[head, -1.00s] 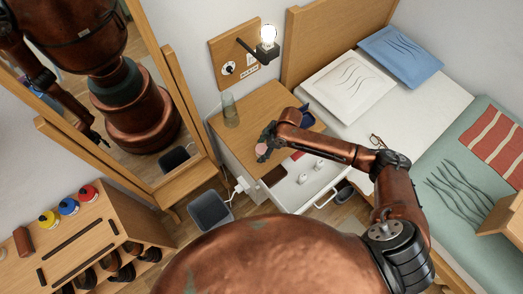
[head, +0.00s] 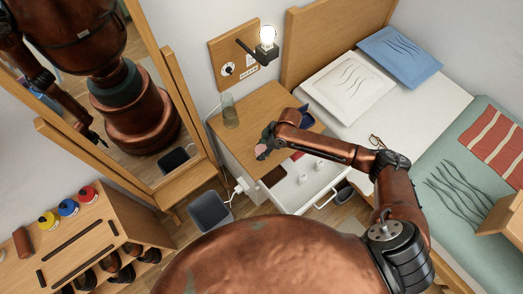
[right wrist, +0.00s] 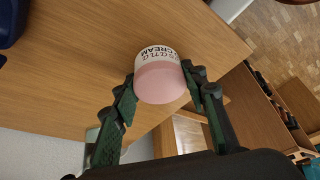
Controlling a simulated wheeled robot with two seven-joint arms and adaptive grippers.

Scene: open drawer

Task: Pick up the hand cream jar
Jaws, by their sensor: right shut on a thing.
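The hand cream jar (right wrist: 160,80) is pink with a white label reading "CREAM" and shows between the fingers in the right wrist view. In the head view it is a small pink shape (head: 261,152) by the nightstand's front left edge. My right gripper (right wrist: 161,86) is shut on the jar, one finger on each side. It also shows in the head view (head: 265,148), over the nightstand (head: 250,105). Whether the jar touches the nightstand top is hard to tell. My left gripper cannot be made out directly in the head view.
The nightstand's white drawer (head: 312,187) is open with small items in it. A glass (head: 230,111) and a dark blue object (head: 305,118) stand on the nightstand top. A grey bin (head: 210,211) stands on the floor. A mirror (head: 150,90) is at the left, the bed (head: 400,130) at the right.

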